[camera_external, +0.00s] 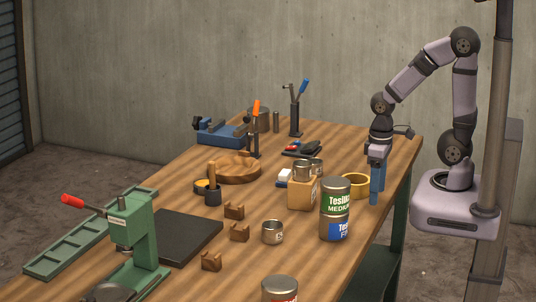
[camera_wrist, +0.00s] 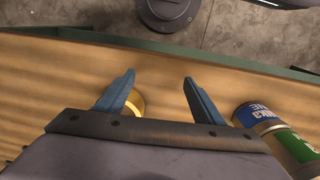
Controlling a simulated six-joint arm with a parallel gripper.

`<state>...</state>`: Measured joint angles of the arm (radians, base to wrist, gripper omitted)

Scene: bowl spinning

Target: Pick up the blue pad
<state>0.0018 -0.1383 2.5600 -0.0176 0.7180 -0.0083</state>
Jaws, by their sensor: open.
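My gripper (camera_external: 376,200) has blue fingers pointing down at the table's right edge, well to the right of that item. In the wrist view my gripper (camera_wrist: 159,78) has its fingers spread, with nothing between the tips.
Stacked paint cans (camera_external: 335,208) and a yellow ring (camera_external: 354,195) stand near my gripper. A wooden box (camera_external: 303,194) holding small tins stands between it and the blue item. A wooden bowl form (camera_external: 233,174), a dark mat (camera_external: 176,238) and a green press (camera_external: 145,235) lie farther left.

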